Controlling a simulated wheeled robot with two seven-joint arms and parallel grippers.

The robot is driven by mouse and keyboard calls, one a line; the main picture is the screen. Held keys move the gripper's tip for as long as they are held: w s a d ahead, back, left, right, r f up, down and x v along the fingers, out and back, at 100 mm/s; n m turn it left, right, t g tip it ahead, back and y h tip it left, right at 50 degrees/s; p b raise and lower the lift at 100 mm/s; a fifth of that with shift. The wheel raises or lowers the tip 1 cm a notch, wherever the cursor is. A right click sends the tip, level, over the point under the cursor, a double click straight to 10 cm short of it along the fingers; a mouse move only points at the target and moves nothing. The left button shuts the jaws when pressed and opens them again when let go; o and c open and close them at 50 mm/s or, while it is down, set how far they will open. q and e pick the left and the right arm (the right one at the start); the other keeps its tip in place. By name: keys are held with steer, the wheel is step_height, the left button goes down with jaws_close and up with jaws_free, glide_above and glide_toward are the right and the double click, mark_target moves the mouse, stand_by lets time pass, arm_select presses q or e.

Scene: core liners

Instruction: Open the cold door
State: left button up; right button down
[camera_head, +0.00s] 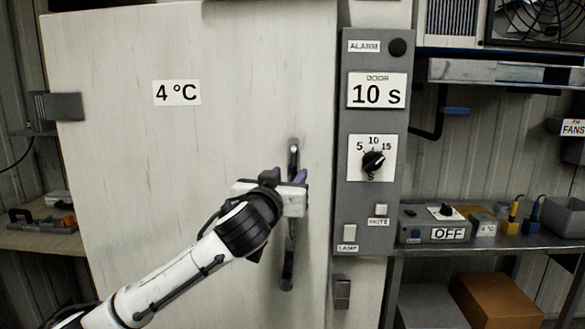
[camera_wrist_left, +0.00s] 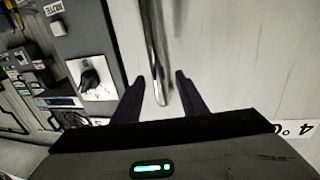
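The cold door (camera_head: 130,180) is a large pale panel with a "4 °C" label and a hinge at its left; it looks shut. Its vertical metal handle (camera_head: 288,262) is near the door's right side. My left gripper (camera_head: 291,177) is at the upper part of the handle and covers its middle. In the left wrist view, the handle (camera_wrist_left: 152,45) runs between the two dark fingers of my left gripper (camera_wrist_left: 160,95). The fingers are apart, with a visible gap on each side of the bar. My right gripper is not in view.
A grey control panel (camera_head: 364,215) with a dial and a "10 s" door label stands right of the door. A metal shelf (camera_head: 480,243) with an "OFF" box is further right. A low shelf (camera_head: 35,238) with tools is at the left.

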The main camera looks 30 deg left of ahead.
mark_target(291, 173)
arm_select(q)
steer(key=shift+x, duration=2)
steer(key=shift+d, duration=0.1)
jaws_close()
